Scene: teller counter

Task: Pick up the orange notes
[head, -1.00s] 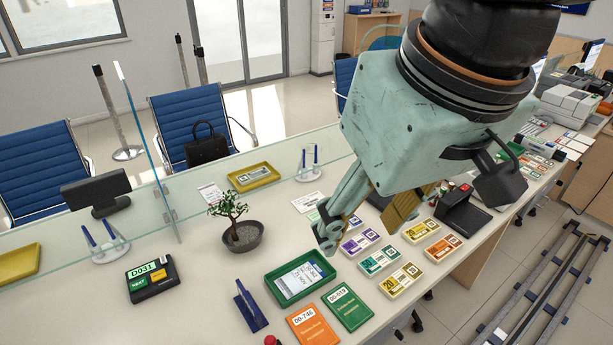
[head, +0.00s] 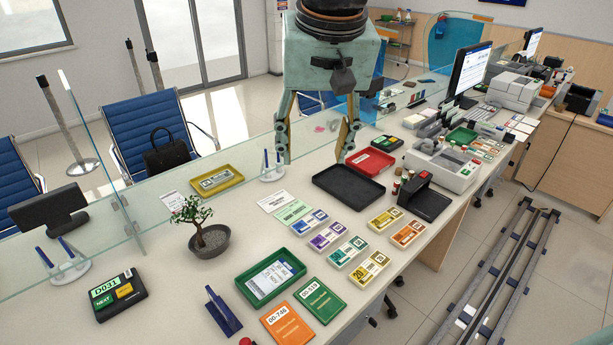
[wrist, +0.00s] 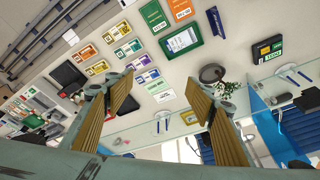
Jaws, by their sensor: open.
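The orange notes (head: 408,234) lie flat on the counter at the right front end of a group of several banknote bundles. They also show in the wrist view (wrist: 87,52) at the upper left. A yellow bundle (head: 385,219) lies just behind them, and another yellow bundle (head: 370,268) lies to their front left. My gripper (head: 313,160) is open and empty, above the back of the counter near the glass screen. It is apart from the notes, up and to their left in the head view. In the wrist view its two fingers (wrist: 165,95) are spread wide.
A black tray (head: 322,187) and a red tray (head: 391,163) lie behind the bundles. A green tray (head: 243,289), plant (head: 208,238) and glass screen (head: 150,204) are to the left.

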